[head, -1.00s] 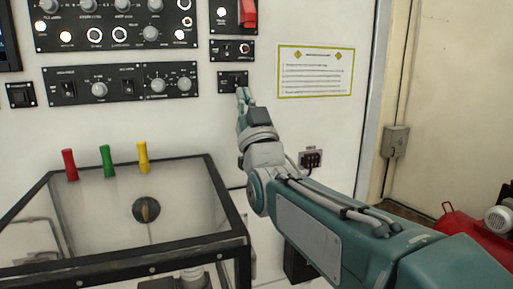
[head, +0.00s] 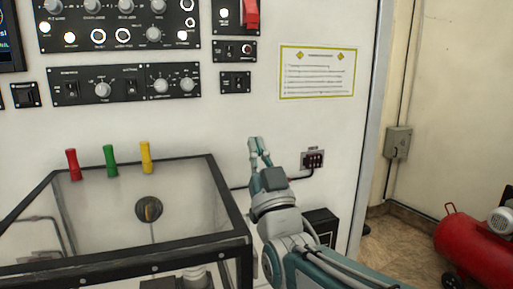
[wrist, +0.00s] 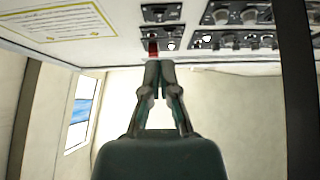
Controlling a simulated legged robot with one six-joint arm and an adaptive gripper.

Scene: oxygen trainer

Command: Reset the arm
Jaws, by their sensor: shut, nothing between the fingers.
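My gripper (head: 260,148) is in the middle of the head view, in front of the white wall panel (head: 225,125). Its fingers point up, below the small switch box (head: 235,82) and apart from it. The fingers are together with nothing between them. In the wrist view my gripper (wrist: 159,66) shows its fingertips meeting, with a red switch cover (wrist: 153,47) beyond them. That red cover (head: 251,14) is also at the top of the head view.
A black-framed clear box (head: 125,270) with red, green and yellow handles (head: 146,157) stands at the lower left. A socket (head: 313,159) with a cable is right of my gripper. A red compressor (head: 478,248) sits on the floor at far right.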

